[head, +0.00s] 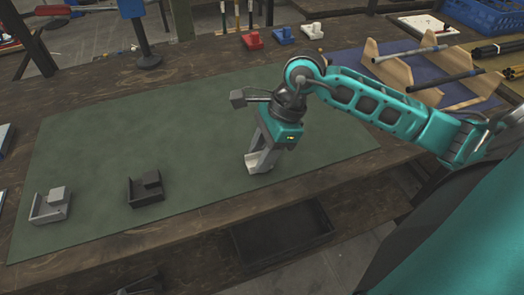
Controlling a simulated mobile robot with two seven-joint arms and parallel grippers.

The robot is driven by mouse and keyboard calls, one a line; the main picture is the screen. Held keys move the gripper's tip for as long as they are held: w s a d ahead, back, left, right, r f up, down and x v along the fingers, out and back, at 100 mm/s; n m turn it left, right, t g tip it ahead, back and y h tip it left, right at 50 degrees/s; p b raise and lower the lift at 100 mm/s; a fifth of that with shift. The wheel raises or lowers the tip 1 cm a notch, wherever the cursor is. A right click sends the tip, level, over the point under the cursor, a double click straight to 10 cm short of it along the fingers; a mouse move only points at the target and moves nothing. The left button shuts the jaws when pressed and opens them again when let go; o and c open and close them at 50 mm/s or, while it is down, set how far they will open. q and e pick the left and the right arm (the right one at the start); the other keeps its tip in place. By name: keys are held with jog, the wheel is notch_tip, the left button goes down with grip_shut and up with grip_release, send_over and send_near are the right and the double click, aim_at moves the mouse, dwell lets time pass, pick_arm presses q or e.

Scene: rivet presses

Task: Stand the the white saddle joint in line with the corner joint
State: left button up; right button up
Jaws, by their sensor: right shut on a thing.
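My right gripper (264,148) points down over the right-middle part of the green mat (210,125). It is shut on a whitish joint (260,163), taken to be the white saddle joint. Its lower end is at or just above the mat; I cannot tell if it touches. The fingers hide part of it. To the left, a dark joint (146,190) and a light grey joint (48,208) stand apart on the mat. I cannot tell which of these is the corner joint. My left gripper is not clearly in view.
Red (253,40), blue (283,34) and white (312,31) pieces stand behind the mat. A wooden rack (392,65) with rods is at the back right. The mat between the dark joint and my gripper is clear.

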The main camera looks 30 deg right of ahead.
pick_arm(q)
jog(key=shift+f, duration=0.1)
pick_arm(e)
jog(key=shift+f+b, duration=0.25)
jog(key=shift+b, duration=0.05)
jog(key=o, duration=1)
jog(key=shift+r, duration=0.15)
pick_arm(q)
jog(key=shift+d+f, duration=0.1)
pick_arm(e)
jog(key=shift+r+p, duration=0.15)
jog(key=shift+p, duration=0.15)
jog(key=shift+d+r, duration=0.15)
jog(key=shift+r, duration=0.15)
pick_arm(q)
jog(key=shift+s+a+r+p, duration=0.2)
jog(key=shift+a+p, duration=0.1)
jog(key=shift+p, duration=0.1)
pick_arm(e)
jog(key=v, duration=1.1)
jog(key=shift+r, duration=0.2)
jog(key=shift+s, duration=0.1)
